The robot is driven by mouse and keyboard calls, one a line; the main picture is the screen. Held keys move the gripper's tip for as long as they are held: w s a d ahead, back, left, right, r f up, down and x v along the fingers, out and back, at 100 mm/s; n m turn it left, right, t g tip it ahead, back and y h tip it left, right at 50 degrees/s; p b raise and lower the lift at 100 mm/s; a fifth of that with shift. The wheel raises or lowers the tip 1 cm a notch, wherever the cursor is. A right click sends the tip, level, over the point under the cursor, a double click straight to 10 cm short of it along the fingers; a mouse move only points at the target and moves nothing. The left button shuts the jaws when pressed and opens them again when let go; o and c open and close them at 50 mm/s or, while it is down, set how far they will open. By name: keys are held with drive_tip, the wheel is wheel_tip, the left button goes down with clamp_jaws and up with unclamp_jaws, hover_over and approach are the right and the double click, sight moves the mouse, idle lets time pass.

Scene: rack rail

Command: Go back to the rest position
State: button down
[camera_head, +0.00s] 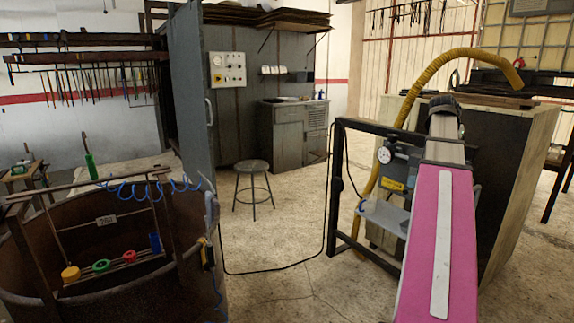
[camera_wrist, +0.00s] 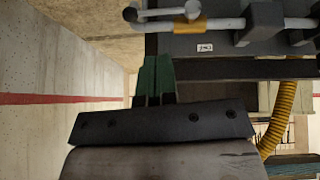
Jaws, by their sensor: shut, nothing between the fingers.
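My gripper (camera_wrist: 155,62) shows in the wrist view, with its dark green fingers close together and nothing between them. A black plate with screws sits at the fingers' base. In the head view my pink arm reaches up from the lower right, and I cannot make out the fingers there. In the wrist view a grey rail (camera_wrist: 225,24) with a yellow band (camera_wrist: 190,25) and a small white label (camera_wrist: 204,48) lies beyond the fingertips, to the upper right. I cannot tell whether the fingertips touch anything.
A rusty round tub (camera_head: 90,300) with a rack of coloured rings stands at the left. A stool (camera_head: 252,168) stands mid-floor. A black frame (camera_head: 332,190) and a yellow hose (camera_head: 430,72) are close to my arm. Bare floor (camera_head: 285,240) lies between tub and frame.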

drive_tip(key=w+a+f+n+y, duration=0.2)
drive_tip(key=a+f+n, duration=0.1)
drive_tip(key=a+f, duration=0.9)
drive_tip(key=w+a+f+n+y, duration=0.1)
drive_tip(key=a+f+n, duration=0.1)
drive_tip(key=a+f, duration=0.95)
drive_tip(key=s+a+f+n+g+y, duration=0.1)
drive_tip(key=s+a+f+n, duration=0.1)
drive_tip(key=s+a+f, duration=0.2)
drive_tip(key=s+a+f+n+g+y, duration=0.1)
drive_tip(key=s+a+f, duration=0.3)
drive_tip(key=a+f, duration=0.4)
drive_tip(key=s+a+f+n+g, duration=0.1)
drive_tip(key=s+a+f+n, duration=0.1)
drive_tip(key=s+a+f, duration=0.2)
drive_tip(key=a+f, duration=0.3)
drive_tip(key=f, duration=0.4)
drive_tip(key=shift+f+n+y, duration=0.4)
